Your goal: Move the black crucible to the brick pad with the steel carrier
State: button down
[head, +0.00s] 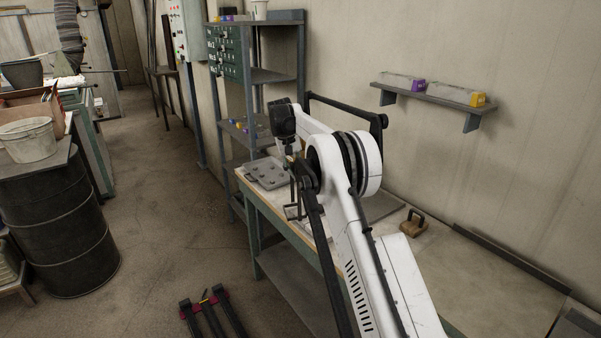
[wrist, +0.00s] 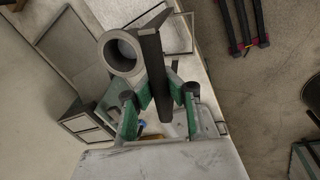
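In the wrist view, my gripper (wrist: 167,97) has green-padded fingers on both sides of a long dark bar (wrist: 150,65). It appears shut on this bar, which looks like the steel carrier's handle. A grey, thick-walled round vessel with a dark hollow (wrist: 123,52) shows just left of the bar. It looks like the crucible; I cannot tell whether the carrier touches it. In the head view, a dark thin frame (wrist: 177,52) (head: 292,211) hangs or stands by the bench edge below my wrist. My arm hides the crucible there. I cannot identify the brick pad with certainty.
A shelf rack (head: 270,76) stands behind. A black drum (head: 62,230) stands left.

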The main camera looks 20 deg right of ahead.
jog(key=shift+w+a+r+p, duration=0.15)
jog(key=shift+a+r+p, duration=0.35)
jog(key=shift+a+r, duration=0.55)
jog(key=shift+w+a+r+p, duration=0.1)
jog(key=shift+a+r+p, duration=0.5)
jog(key=shift+r, duration=0.6)
jog(key=shift+a, duration=0.1)
jog(key=shift+f, duration=0.1)
